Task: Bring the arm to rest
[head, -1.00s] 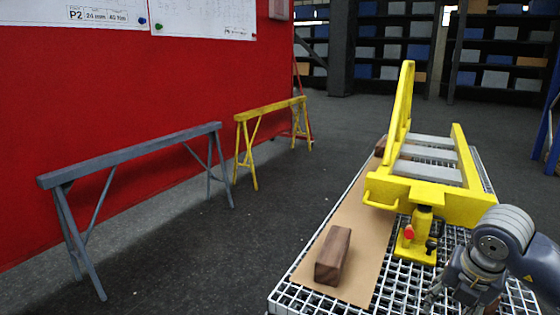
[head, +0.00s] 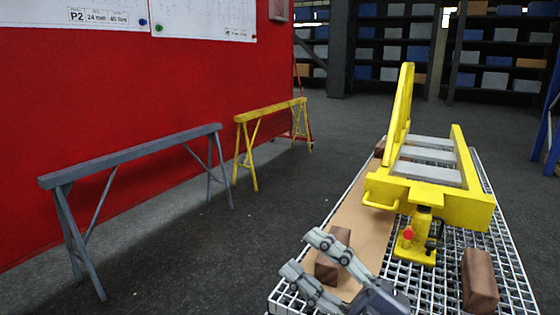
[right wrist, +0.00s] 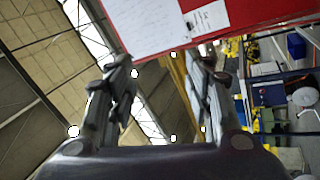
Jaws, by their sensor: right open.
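My right gripper (head: 305,253) is at the bottom of the head view, its fingers pointing left. Its two fingers are spread, with nothing visible between them. They pass in front of a brown wooden block (head: 341,237) on the cardboard sheet; I cannot tell whether they touch it. In the right wrist view the same gripper (right wrist: 163,58) is open, with the ceiling and a red wall behind it. The yellow boom frame (head: 474,211) stands on the grating table above a yellow jack (head: 413,248). My left gripper is not in view.
The white grating table (head: 515,270) carries the cardboard sheet (head: 368,225) and a second wooden block (head: 480,281) on the right. A grey trestle (head: 140,151) and a yellow trestle (head: 270,108) stand by the red wall (head: 120,85). Dark floor between wall and table is clear.

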